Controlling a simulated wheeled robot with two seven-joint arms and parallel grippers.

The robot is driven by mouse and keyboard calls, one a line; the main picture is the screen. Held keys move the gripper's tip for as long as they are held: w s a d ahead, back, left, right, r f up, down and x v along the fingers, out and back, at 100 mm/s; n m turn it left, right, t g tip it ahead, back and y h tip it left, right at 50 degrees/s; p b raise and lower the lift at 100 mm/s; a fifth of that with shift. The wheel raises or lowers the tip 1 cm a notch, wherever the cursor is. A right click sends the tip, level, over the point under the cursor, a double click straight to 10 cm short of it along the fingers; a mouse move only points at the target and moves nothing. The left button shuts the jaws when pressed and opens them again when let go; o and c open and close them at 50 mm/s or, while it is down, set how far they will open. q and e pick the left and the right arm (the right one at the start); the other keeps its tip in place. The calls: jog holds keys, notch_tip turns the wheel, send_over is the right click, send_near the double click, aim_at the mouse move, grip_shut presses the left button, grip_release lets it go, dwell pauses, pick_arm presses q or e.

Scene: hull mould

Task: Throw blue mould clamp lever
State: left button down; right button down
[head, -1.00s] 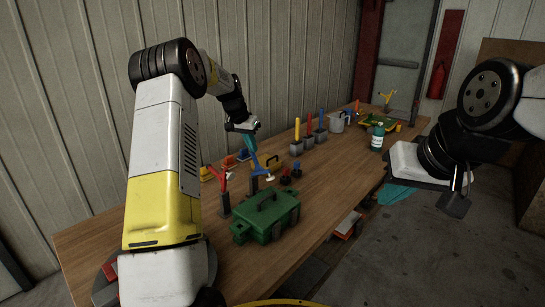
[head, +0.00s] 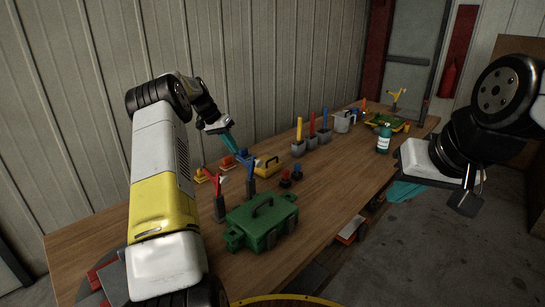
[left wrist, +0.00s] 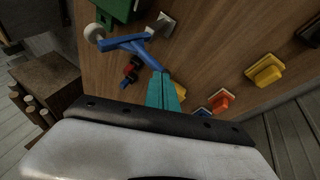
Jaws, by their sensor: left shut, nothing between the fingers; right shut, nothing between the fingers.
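The blue clamp lever (head: 248,163) stands on a dark post on the bench, behind the green case and right of the red lever. In the left wrist view the blue lever (left wrist: 138,42) shows forked blue arms and a white round knob at its left end. My left gripper (head: 232,146) is shut and empty, its teal fingers pointing down just above and left of the blue lever. In the left wrist view its fingertips (left wrist: 161,80) lie close by a blue arm; I cannot tell whether they touch. My right gripper (head: 404,191) is shut and empty, off the bench at right.
A red lever (head: 222,183) stands left of the blue one. A green case (head: 262,224) is in front; a yellow-handled block (head: 267,167) is just behind. Several coloured handles in grey blocks (head: 311,137) and a teal bottle (head: 384,138) stand further along. The bench front right is clear.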

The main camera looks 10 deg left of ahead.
pick_arm(q)
jog(key=shift+w+a+f, duration=0.1)
jog(key=shift+a+f, duration=0.1)
jog(key=shift+f, duration=0.05)
jog(key=shift+f, duration=0.1)
dwell(0.3)
jog(key=v, duration=0.8)
jog(key=shift+w, duration=0.1)
jog(key=s+d+r+n+t+y, duration=0.1)
jog(key=s+d+r+y, duration=0.1)
jog(key=s+d+r, duration=1.3)
jog(key=s+d+f+t, duration=0.1)
jog(key=s+d+f, duration=0.1)
jog(key=s, duration=0.6)
jog(key=s+d+f+n+t, duration=0.1)
jog(key=s+d, duration=0.1)
jog(key=s, duration=0.7)
jog(key=s+d+f+n+t, duration=0.1)
jog(key=s+d+f, duration=0.1)
jog(key=s, duration=0.7)
jog(key=shift+s+f+y, duration=0.2)
jog(key=shift+f+y, duration=0.15)
jog(key=shift+y, duration=0.05)
